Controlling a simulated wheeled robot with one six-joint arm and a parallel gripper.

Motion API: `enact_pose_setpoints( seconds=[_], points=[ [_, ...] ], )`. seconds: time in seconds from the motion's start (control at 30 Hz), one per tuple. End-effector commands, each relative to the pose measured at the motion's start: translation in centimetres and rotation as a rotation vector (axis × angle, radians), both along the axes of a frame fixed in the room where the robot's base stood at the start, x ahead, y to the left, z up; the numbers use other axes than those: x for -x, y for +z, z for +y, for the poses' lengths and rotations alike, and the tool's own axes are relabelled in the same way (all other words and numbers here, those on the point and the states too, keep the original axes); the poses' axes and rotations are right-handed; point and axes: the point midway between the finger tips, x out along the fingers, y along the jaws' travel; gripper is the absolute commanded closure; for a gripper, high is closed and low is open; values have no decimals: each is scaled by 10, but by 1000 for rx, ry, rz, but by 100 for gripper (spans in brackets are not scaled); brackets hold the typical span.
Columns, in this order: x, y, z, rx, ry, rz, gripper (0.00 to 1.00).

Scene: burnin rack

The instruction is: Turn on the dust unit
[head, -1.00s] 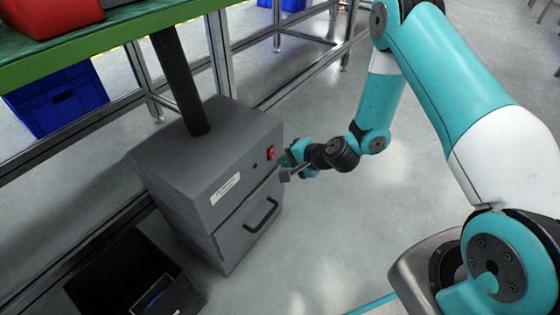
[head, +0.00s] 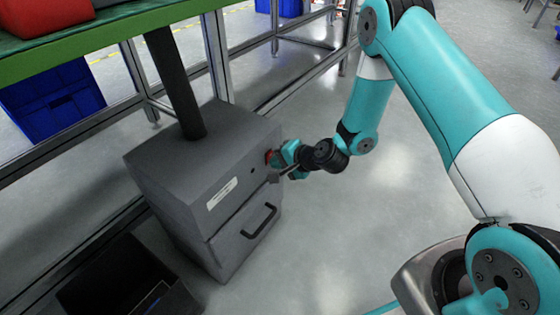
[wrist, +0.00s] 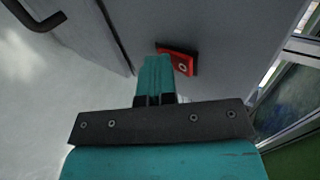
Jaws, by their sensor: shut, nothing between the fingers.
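The dust unit (head: 185,190) is a grey box on the floor with a dark pipe rising from its top. A red rocker switch (wrist: 181,63) sits on its front face, near the upper right corner in the head view, where my gripper (head: 276,168) partly covers it. In the wrist view my shut, empty gripper (wrist: 157,62) has its fingertips at the switch, overlapping its left part. The right part, with a light round mark, stays visible. I cannot tell whether the fingertips touch the switch.
A black handle (head: 259,220) sticks out from the unit's lower front. A dark open bin (head: 105,270) stands at lower left. A green bench top (head: 110,36) on metal legs is above and behind the unit. The floor to the right is clear.

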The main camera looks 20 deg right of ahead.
Motion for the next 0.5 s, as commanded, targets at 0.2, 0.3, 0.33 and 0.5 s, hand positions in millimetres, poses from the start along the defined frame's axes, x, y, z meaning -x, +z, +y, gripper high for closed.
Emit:
enact_pose_setpoints(
  seconds=[0.2, 0.3, 0.33, 0.5],
  points=[
    [0, 9, 1, -1, 2, 0, 100],
    [0, 15, 1, -2, 2, -1, 100],
    [0, 16, 1, -2, 2, -1, 100],
    [0, 17, 1, -2, 1, 0, 100]
  ],
)
